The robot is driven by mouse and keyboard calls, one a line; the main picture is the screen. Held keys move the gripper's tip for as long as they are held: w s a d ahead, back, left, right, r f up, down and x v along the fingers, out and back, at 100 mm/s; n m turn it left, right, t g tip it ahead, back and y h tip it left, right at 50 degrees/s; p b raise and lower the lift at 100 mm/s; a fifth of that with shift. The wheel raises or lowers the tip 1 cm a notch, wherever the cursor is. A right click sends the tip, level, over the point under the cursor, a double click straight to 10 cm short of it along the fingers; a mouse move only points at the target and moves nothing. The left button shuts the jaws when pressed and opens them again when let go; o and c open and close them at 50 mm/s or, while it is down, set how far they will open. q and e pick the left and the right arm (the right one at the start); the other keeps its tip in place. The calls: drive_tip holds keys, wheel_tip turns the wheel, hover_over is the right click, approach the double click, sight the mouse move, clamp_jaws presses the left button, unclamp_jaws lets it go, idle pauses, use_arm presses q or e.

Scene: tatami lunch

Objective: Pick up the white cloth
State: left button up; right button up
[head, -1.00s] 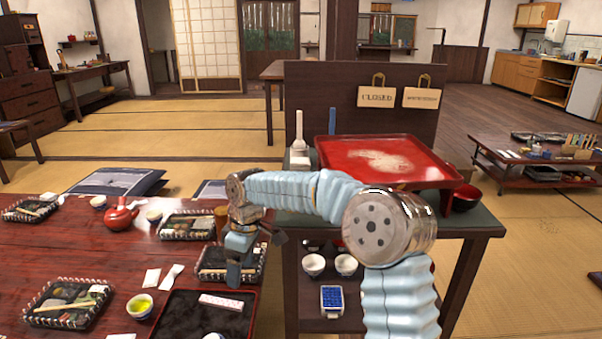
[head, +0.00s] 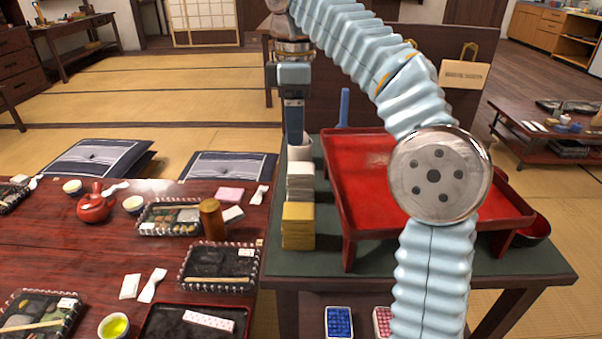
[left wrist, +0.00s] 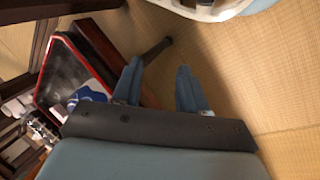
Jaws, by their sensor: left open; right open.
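A folded white cloth (head: 300,181) lies on the left side of the green-topped stand (head: 400,268), directly behind a stack of yellow cloths (head: 298,226). I cannot tell whether the white one is a single cloth or a stack. My right gripper (head: 295,138) points down behind the white cloth, over or in front of a pale round holder (head: 301,151). It is open, though its fingers overlap in this view, and it holds nothing visible. My left gripper (left wrist: 158,72) shows only in the left wrist view, open and empty above the tatami floor.
A raised red tray (head: 350,165) stands right of the cloths, with a blue upright handle (head: 344,108) behind. The dark red table (head: 60,250) at left holds several lunch trays, a red teapot (head: 94,206) and a brown cylinder (head: 211,218).

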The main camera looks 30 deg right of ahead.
sight(300, 168)
wheel_tip(300, 168, down, 7)
drive_tip(key=b, duration=0.3)
drive_tip(key=shift+s+d, duration=0.1)
drive_tip(key=shift+f+b, duration=0.45)
drive_tip(key=shift+f, duration=0.25)
drive_tip(key=f, duration=0.1)
drive_tip(key=f+b, duration=0.1)
drive_tip(key=f, duration=0.1)
drive_tip(key=f+b, duration=0.1)
drive_tip(key=f, duration=0.1)
drive_tip(key=shift+s+d, duration=0.15)
drive_tip(key=shift+d, duration=0.1)
drive_tip(key=shift+c, duration=0.4)
drive_tip(key=c, duration=1)
